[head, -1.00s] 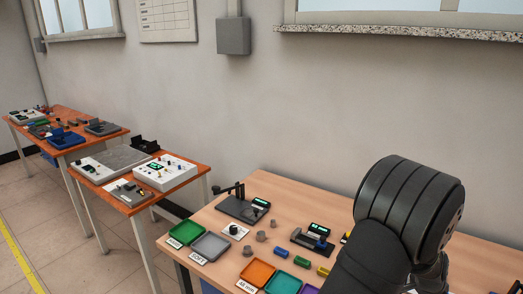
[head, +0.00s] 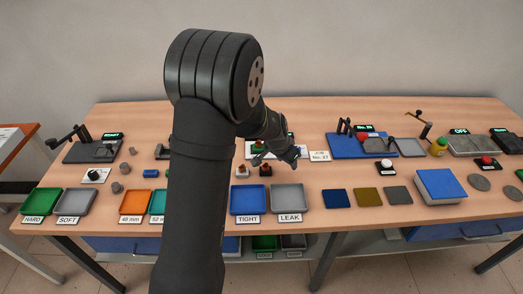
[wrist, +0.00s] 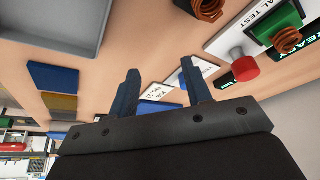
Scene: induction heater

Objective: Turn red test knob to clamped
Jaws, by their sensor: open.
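The red knob (wrist: 245,66) shows in the wrist view, to the right of my fingers, on a white panel beside a label that reads "AL TEST" (wrist: 262,14). A green block (wrist: 276,24) with a brown coiled part (wrist: 289,40) sits beside it. My gripper (wrist: 160,72) is open and empty, its two fingers apart, and the knob is outside them. In the head view my gripper (head: 294,160) hangs over the middle of the table, and my arm and gripper partly cover the test panel there. I cannot tell the knob's setting.
A blue TIGHT tray (head: 248,214) and a grey LEAK tray (head: 289,211) lie at the front. A blue fixture (head: 345,152) stands right of my gripper. A job card (head: 319,156) lies between them. Small brown-topped parts (head: 265,169) stand near my gripper. My arm hides part of the table.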

